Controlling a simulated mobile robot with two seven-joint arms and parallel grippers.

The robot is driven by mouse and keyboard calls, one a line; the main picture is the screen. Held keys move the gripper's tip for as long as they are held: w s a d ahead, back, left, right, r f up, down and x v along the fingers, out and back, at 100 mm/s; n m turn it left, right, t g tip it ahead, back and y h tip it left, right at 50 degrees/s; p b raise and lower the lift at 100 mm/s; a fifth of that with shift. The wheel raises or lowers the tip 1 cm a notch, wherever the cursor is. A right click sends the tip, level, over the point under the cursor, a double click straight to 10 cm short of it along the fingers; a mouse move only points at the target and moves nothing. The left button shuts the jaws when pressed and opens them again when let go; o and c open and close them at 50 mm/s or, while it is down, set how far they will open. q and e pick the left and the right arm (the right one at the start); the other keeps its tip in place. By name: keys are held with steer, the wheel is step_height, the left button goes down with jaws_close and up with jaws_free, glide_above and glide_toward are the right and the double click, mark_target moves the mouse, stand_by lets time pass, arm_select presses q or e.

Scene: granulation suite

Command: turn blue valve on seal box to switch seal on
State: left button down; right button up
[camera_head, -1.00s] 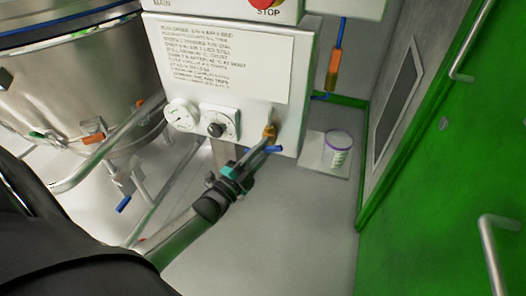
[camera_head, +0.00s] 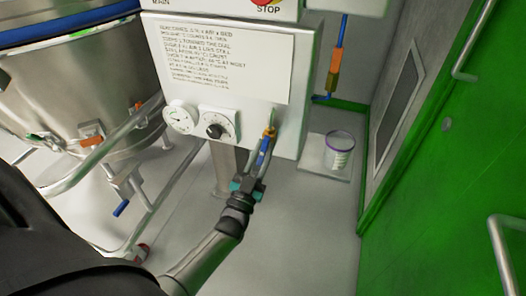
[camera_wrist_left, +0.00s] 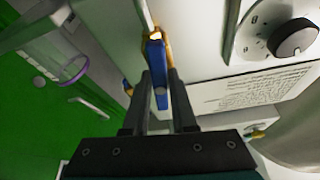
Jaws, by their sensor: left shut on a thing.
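The seal box (camera_head: 252,112) is a white panel box with printed text, a round gauge (camera_head: 180,117) and a black dial knob (camera_head: 214,131). The blue valve handle (camera_head: 264,150) hangs from a brass fitting (camera_head: 269,132) at the box's lower right and points downward. My left gripper (camera_head: 259,166) reaches up from below, with its fingers on either side of the handle. In the left wrist view the blue handle (camera_wrist_left: 157,62) stands between the two dark fingers (camera_wrist_left: 160,90), its lower end between them. My right gripper is not in view.
A large steel vessel (camera_head: 75,85) with pipes stands at the left. A white tub with a purple rim (camera_head: 339,150) sits right of the box. A green door (camera_head: 450,170) with metal handles is at the right.

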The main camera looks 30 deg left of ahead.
arm_select(q)
steer(key=shift+n+y, duration=0.7)
steer(key=shift+n, duration=0.9)
steer(key=c, duration=0.7)
jaws_free()
steer(key=p+v, duration=0.1)
steer(key=v, duration=1.4)
steer(key=shift+s+d+r, duration=0.1)
steer(key=shift+d, duration=0.1)
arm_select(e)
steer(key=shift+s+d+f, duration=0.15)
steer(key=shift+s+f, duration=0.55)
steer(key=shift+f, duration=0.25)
